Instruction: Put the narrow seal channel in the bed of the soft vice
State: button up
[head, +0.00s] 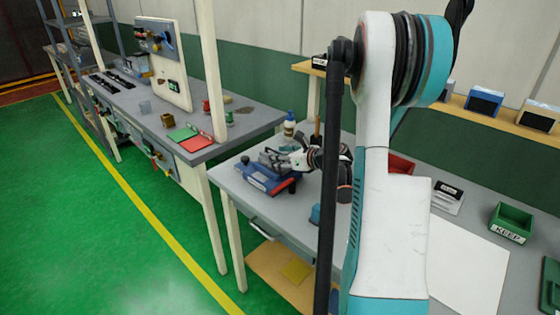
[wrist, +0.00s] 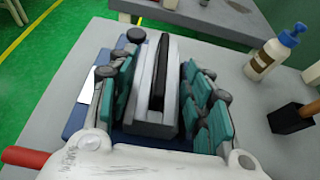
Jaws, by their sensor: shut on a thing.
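The soft vice (head: 262,178) is a blue block with a red handle and black knobs on the near corner of the grey bench. Its blue base also shows in the wrist view (wrist: 76,122). My gripper (head: 284,160) is over the vice bed. In the wrist view my gripper (wrist: 162,95) has its teal-padded fingers on both sides of a long, narrow grey piece with a black strip along it. I take this piece for the narrow seal channel (wrist: 158,75); it lies lengthwise between the fingers. I cannot tell whether its underside touches the bed.
A white bottle with a blue pump (wrist: 275,52) and a dark block with a wooden handle (wrist: 293,117) stand to the right of the vice. A green bin (head: 511,223) and white sheet (head: 465,258) are farther right. A second bench (head: 250,118) is behind.

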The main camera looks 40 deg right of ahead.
jog(key=shift+f, duration=0.2)
jog(key=o, duration=1.1)
jog(key=shift+r, duration=0.15)
jog(key=p+v, duration=0.3)
jog(key=v, duration=0.9)
jog(key=shift+s, duration=0.1)
